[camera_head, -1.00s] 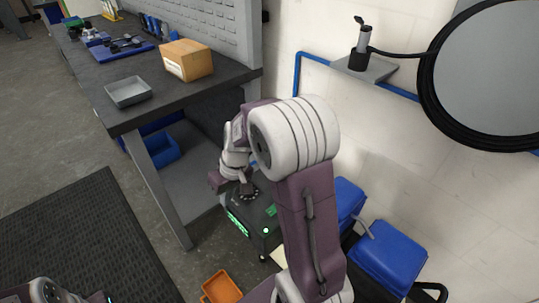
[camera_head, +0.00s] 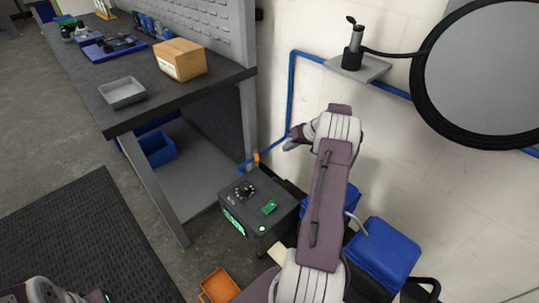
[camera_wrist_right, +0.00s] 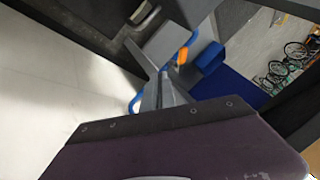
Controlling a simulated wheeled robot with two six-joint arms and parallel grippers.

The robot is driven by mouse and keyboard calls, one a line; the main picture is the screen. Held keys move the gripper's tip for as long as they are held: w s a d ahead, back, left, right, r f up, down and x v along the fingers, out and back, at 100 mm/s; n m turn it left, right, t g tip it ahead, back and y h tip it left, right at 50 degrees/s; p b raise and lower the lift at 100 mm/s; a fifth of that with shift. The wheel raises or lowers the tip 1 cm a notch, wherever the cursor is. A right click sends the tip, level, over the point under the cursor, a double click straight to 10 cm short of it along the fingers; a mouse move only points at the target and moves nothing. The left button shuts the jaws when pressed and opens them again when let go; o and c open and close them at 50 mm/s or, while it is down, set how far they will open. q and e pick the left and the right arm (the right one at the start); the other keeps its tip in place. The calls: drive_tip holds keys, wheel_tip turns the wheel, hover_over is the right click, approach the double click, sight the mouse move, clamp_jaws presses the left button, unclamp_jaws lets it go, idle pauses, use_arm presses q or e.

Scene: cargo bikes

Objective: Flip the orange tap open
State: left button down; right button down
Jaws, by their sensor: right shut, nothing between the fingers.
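The orange tap (camera_head: 256,157) is small and sits on the blue pipe low on the wall, beside the workbench's right end. It also shows in the right wrist view (camera_wrist_right: 183,55), where the pipe curves around it. My right gripper (camera_head: 288,146) is to the right of the tap in the head view, apart from it, shut and empty. In the right wrist view its fingers (camera_wrist_right: 167,82) point toward the tap, with a visible gap. How far the tap's lever is turned is too small to tell. My left gripper is out of view; only part of that arm shows at bottom left.
A dark box with green lights (camera_head: 258,212) stands on the floor below the tap. Blue containers (camera_head: 385,250) stand to the right, an orange bin (camera_head: 219,287) in front. The workbench (camera_head: 180,95) bounds the left. A small wall shelf (camera_head: 357,69) is above.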

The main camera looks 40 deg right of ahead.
sight(256, 155)
drive_tip(key=w+a+f+b, duration=0.3)
drive_tip(key=w+a+f, duration=0.2)
drive_tip(key=w+f, duration=0.2)
drive_tip(key=shift+w+a+f+b, duration=0.25)
drive_tip(key=shift+f+b, duration=0.1)
drive_tip(key=shift+f, duration=0.05)
